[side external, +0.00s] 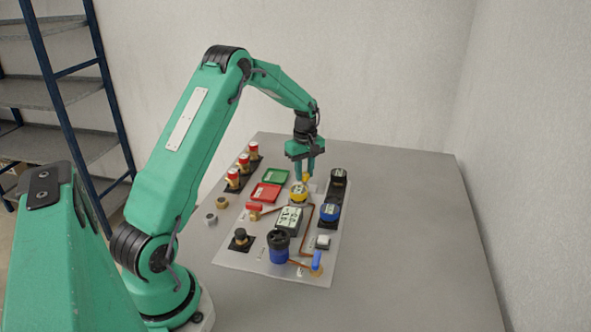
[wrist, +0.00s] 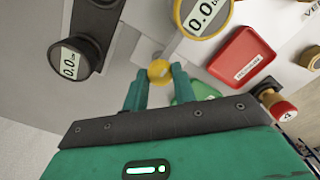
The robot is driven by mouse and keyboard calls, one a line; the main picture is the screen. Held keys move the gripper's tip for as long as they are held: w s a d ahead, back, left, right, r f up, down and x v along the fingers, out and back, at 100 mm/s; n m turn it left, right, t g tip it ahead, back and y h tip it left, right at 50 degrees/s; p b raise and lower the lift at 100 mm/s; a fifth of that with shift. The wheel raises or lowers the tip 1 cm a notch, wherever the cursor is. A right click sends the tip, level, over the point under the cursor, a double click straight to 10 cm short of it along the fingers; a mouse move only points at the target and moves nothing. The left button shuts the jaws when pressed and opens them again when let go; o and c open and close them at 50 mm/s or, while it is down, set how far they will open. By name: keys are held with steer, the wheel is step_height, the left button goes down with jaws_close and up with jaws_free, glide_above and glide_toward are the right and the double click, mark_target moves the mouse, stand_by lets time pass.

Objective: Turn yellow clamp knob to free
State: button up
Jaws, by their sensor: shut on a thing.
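The yellow clamp knob (wrist: 160,72) is a small rounded yellow knob in the wrist view. It sits between the fingertips of my gripper (wrist: 157,78). In the side view my gripper (side external: 311,172) points down at the far part of the grey panel, and its green fingers hide most of the knob. The gripper is shut on the knob. Which way the knob is turned cannot be told. A pale grey block (wrist: 147,50) lies beside the knob in the wrist view.
A yellow gauge (side external: 299,191) stands close in front of my gripper. A black gauge (side external: 338,177) is to its right, a blue gauge (side external: 329,213) nearer. A green tray (side external: 276,176) and red tray (side external: 265,193) lie left. Bare table (side external: 420,230) is right of the panel.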

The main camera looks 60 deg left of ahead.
steer(key=shift+m, duration=0.3)
steer(key=m, duration=1.2)
steer(key=shift+m, duration=0.3)
steer(key=m, duration=0.4)
steer(key=shift+m, duration=0.3)
steer(key=o, duration=1)
